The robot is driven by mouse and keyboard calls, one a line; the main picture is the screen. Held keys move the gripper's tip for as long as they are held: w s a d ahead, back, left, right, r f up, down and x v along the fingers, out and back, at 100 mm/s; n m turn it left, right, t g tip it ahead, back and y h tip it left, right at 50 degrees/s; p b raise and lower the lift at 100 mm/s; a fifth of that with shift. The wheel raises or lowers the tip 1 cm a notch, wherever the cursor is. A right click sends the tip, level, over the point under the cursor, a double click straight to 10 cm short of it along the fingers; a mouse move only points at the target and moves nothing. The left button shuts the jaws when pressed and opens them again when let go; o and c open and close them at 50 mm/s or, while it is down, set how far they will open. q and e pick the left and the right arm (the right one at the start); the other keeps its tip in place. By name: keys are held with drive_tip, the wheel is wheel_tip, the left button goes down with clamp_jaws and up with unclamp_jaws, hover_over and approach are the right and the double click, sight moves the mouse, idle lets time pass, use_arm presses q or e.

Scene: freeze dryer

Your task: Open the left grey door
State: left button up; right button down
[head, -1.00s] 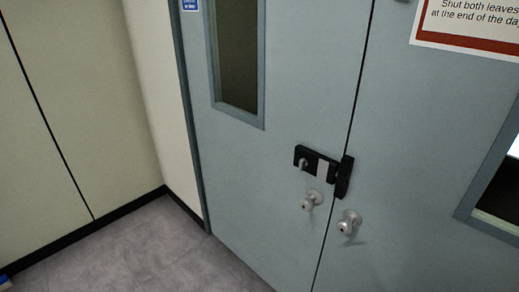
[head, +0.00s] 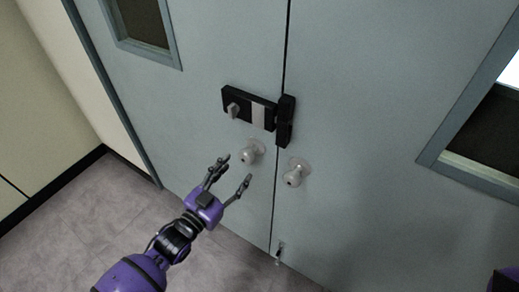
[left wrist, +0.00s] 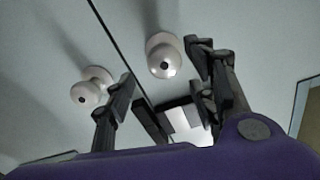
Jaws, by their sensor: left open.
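The left grey door (head: 190,105) is shut against the right grey door (head: 370,120), with a dark seam between them. Its round silver knob (head: 251,152) sits just below a black lock box (head: 249,107) with a turn piece. My left gripper (head: 234,170) is open and empty, just below and left of that knob, its fingers pointing up at it. In the left wrist view the knob (left wrist: 164,58) shows beyond and between the spread fingers, with no contact that I can make out. My right gripper is not in view.
The right door's own knob (head: 297,172) is close by on the right, across the seam. A black catch (head: 285,121) bridges the seam. A small metal bolt (head: 280,252) is low at the seam. A pale wall (head: 40,90) stands at left; grey floor is clear.

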sight(245, 161)
use_arm(q)
drive_tip(key=shift+w+d+r, duration=0.35)
drive_tip(key=shift+w+d, duration=0.1)
drive_tip(key=shift+w, duration=0.15)
drive_tip(key=x, duration=0.4)
drive_tip(key=shift+w+f, duration=0.1)
drive_tip(key=shift+f, duration=0.05)
drive_tip(key=shift+w+d+p, duration=0.3)
drive_tip(key=shift+w, duration=0.1)
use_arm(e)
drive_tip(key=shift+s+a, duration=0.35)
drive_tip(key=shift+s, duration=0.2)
use_arm(q)
drive_tip(key=shift+f, duration=0.1)
drive_tip(key=c, duration=1.1)
clamp_jaws()
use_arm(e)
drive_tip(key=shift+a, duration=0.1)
